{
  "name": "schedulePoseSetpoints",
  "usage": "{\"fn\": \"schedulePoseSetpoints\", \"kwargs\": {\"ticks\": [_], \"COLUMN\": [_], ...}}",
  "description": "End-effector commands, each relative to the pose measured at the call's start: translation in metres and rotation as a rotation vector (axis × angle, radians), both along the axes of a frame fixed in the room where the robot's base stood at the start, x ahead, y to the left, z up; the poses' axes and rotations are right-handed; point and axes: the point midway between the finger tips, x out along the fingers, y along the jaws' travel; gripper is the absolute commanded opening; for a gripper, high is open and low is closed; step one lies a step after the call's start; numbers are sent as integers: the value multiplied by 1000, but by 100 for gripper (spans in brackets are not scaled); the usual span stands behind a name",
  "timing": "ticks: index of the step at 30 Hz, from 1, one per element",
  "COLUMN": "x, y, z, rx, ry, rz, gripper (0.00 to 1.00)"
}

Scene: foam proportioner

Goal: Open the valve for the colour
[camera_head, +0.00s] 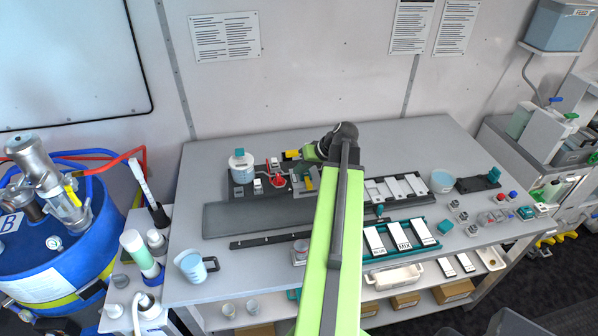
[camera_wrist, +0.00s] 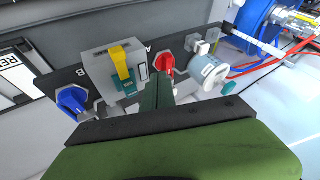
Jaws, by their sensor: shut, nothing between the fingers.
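A small manifold with coloured handles stands at the back of the bench. In the wrist view it has a blue knob (camera_wrist: 72,100) at the left, a grey block (camera_wrist: 104,68) with a yellow lever (camera_wrist: 122,62) and a teal part, and a red knob (camera_wrist: 167,64) at the right. Which one is the colour's valve I cannot tell. My gripper (camera_wrist: 158,82) is shut and empty; its dark fingers appear between the grey block and the red knob, close to the red knob. Contact cannot be told. In the head view the red handle (camera_head: 273,165) shows left of my gripper.
A white-and-blue jar (camera_wrist: 207,73) stands right of the red knob; it also shows in the head view (camera_head: 241,168). A dark mat (camera_head: 245,219) lies in front. Labelled slats (camera_head: 398,236) lie in a teal rack at the right. A jug (camera_head: 192,266) stands front left.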

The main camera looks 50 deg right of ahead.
Motion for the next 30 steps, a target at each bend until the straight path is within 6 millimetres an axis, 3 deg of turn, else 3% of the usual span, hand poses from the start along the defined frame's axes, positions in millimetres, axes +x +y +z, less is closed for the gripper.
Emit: {"fn": "schedulePoseSetpoints", "kwargs": {"ticks": [1,6,11,23,30], "x": [5,24,41,45,37], "y": [0,3,6,7,1], "z": [-15,-44,-63,-64,-65], "rx": [0,0,-1,0,0], "ry": [0,-1,-1,-1,1], "rz": [0,-1,-2,-5,-53], "gripper": [0,0,0,0,0]}}
